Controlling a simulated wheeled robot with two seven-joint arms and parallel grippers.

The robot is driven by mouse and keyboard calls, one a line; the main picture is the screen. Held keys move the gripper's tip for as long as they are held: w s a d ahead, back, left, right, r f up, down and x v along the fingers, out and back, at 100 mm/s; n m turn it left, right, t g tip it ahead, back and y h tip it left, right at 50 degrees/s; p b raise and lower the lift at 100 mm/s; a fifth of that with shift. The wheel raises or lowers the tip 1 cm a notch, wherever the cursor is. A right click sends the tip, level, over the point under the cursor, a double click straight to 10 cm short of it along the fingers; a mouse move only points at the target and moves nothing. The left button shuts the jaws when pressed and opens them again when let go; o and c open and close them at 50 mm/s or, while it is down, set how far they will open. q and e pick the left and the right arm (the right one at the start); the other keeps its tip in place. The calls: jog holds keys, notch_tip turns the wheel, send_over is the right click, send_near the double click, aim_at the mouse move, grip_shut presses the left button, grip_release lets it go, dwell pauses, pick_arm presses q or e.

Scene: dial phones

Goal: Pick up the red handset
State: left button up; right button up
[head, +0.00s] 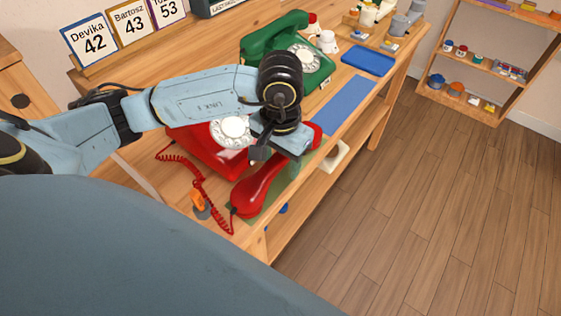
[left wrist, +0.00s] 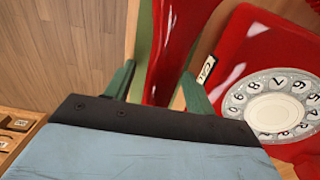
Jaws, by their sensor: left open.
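The red handset (head: 258,190) lies off its phone, on a green mat (head: 272,207) near the table's front edge. The red dial phone (head: 205,150) sits just behind it, partly hidden by my left arm. My left gripper (head: 277,158) is over the middle of the handset, pointing down. In the left wrist view the handset (left wrist: 172,45) runs between the two open green fingers, and the red phone (left wrist: 240,55) is at the right. Whether the fingers touch the handset cannot be told. My right gripper is not in view.
A red coiled cord (head: 196,185) lies left of the handset, beside a small orange item (head: 198,202). A green dial phone (head: 285,45) stands behind. A blue mat (head: 343,105) and blue tray (head: 368,61) lie to the right. Name cards (head: 90,40) stand at the back left.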

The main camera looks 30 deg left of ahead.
pick_arm(q)
grip_shut()
dwell(0.3)
jog(key=shift+r, duration=0.1)
